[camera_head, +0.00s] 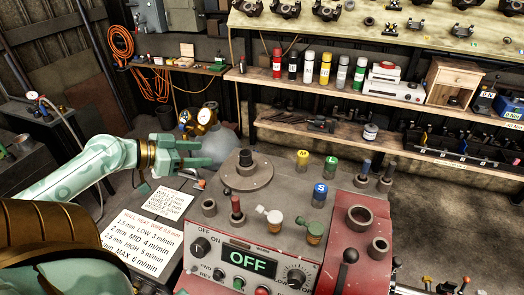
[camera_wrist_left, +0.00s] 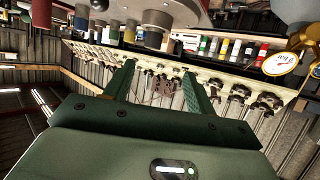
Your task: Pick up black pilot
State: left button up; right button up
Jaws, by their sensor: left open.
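A short black cylinder (camera_head: 245,157), which looks like the black pilot, stands upright on a round grey flange (camera_head: 247,178) on top of the machine. My left gripper (camera_head: 205,153) is open and empty, to the left of the black cylinder and apart from it, its fingers pointing right. In the left wrist view, which is tilted nearly upside down, both fingers (camera_wrist_left: 158,70) are spread with nothing between them. A dark cylinder (camera_wrist_left: 154,38) hangs down from the top edge there and seems to be the same part. My right gripper is not in view.
The red and grey control box (camera_head: 250,262) has a lit OFF display. Yellow, green and blue capped pegs (camera_head: 320,194) stand right of the flange. A round-bodied vessel with a brass gauge (camera_head: 206,117) is behind my gripper. Shelves with spray cans (camera_head: 308,67) line the back.

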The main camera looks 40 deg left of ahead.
aim_at(243, 153)
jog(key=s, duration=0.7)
pick_arm(q)
jog(key=x, duration=0.8)
jog(key=shift+d+p, duration=0.35)
jog(key=shift+p, duration=0.05)
jog(key=shift+w+d+f, duration=0.15)
jog(key=shift+w+f, duration=0.2)
jog(key=shift+w, duration=0.05)
jog(key=shift+s, duration=0.15)
jog(key=shift+w+d+p, duration=0.5)
jog(key=shift+w+p, duration=0.15)
jog(key=shift+p, duration=0.2)
jog(key=x, duration=0.3)
jog(key=shift+s+p, duration=0.1)
jog(key=shift+p, duration=0.3)
jog(key=shift+w+d+f, duration=0.15)
jog(key=shift+w+f, duration=0.1)
jog(key=shift+f, duration=0.1)
grip_shut()
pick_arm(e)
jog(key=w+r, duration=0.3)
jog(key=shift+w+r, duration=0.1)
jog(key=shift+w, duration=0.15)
